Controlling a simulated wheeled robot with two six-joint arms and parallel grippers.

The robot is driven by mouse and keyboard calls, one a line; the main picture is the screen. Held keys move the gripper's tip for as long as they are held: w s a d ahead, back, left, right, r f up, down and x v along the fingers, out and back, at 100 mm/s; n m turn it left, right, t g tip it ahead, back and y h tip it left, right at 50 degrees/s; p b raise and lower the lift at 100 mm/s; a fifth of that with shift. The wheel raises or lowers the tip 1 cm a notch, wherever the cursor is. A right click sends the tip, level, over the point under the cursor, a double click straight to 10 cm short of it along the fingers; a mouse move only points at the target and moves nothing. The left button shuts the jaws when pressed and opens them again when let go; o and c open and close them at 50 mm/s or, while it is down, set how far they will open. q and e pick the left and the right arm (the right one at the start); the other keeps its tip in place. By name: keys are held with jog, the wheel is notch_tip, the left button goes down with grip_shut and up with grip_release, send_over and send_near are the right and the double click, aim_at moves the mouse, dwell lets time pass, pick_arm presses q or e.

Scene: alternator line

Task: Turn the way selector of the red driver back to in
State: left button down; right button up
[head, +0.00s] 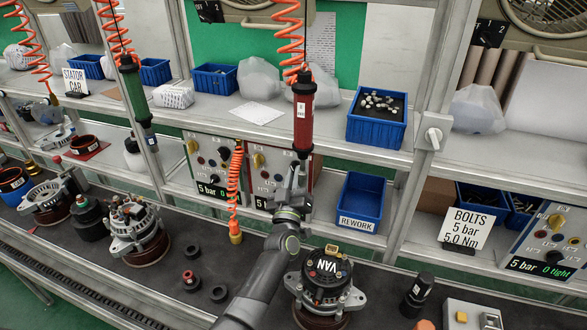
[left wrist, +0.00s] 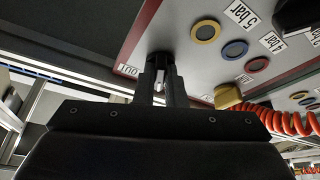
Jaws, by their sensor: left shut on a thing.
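The red driver (head: 303,112) hangs upright on an orange coiled hose above the bench. Behind it stands a control panel with a red edge (head: 262,162), which fills the upper part of the left wrist view (left wrist: 187,50). My left gripper (head: 296,172) is in front of this panel, at its right part. In the left wrist view its fingers (left wrist: 163,78) are shut on a small dark selector (left wrist: 161,59) on the panel, beside a label that reads OUT upside down. The fingers hide most of the selector, so its setting is unclear. My right gripper is not in view.
A blue REWORK bin (head: 360,200) stands just right of my left gripper. A green driver (head: 134,90) hangs farther left. Alternators (head: 325,287) stand on the dark bench below my arm.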

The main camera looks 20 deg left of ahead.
pick_arm(q)
jog(key=shift+n+y+p, duration=0.3)
jog(key=shift+n+y, duration=0.1)
jog(key=shift+n, duration=0.3)
jog(key=c, duration=1.5)
grip_release()
